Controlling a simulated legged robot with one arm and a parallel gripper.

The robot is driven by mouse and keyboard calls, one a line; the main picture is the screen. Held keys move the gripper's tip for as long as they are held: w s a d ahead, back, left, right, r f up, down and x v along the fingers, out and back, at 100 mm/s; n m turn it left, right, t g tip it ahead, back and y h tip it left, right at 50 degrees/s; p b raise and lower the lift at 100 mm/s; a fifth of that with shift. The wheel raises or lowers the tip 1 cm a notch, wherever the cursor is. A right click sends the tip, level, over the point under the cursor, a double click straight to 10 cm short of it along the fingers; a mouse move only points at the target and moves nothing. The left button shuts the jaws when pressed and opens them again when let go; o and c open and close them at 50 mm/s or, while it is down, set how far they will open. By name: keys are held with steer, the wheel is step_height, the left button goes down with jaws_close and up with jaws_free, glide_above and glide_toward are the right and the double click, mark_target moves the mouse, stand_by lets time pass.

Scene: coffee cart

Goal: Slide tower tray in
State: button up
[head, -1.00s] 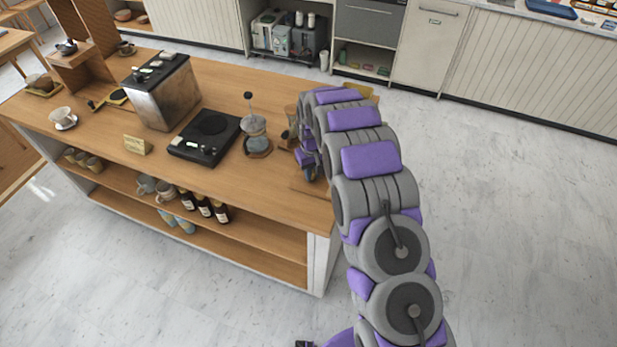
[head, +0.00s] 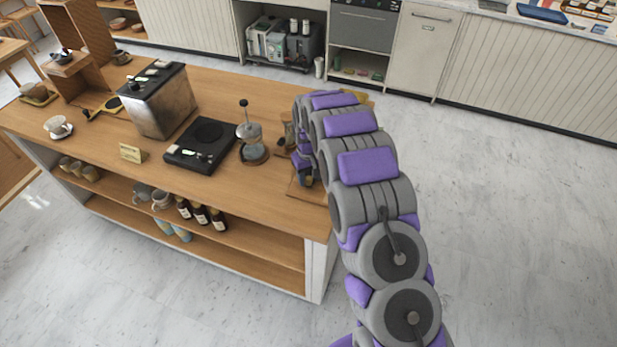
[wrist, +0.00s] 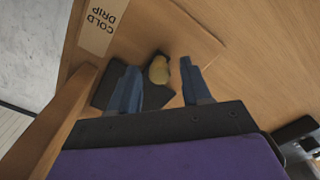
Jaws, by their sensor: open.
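In the wrist view my gripper (wrist: 158,66) is open, its two blue fingers apart and pointing at a wooden surface. A small rounded yellowish thing (wrist: 159,71) shows between the fingertips; I cannot tell whether they touch it. A dark flat piece (wrist: 103,88) lies beside the left finger. A flat wooden board (wrist: 190,24), probably the tower tray, carries a "COLD DRIP" label (wrist: 103,22). In the head view my gripper (head: 303,174) is low over the counter's right end. A wooden board edge (head: 304,191) shows beneath it; my arm hides most of the tower and tray.
A glass press (head: 250,140) stands left of my gripper on the counter (head: 235,183). A black scale (head: 200,145) and a metal machine (head: 160,100) are farther left. A wooden post (wrist: 48,122) is close beside my gripper. The floor right of the counter is clear.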

step_height(320, 180, up, 16)
steer(key=p, duration=0.1)
steer(key=shift+p, duration=0.35)
steer(key=shift+r, duration=0.1)
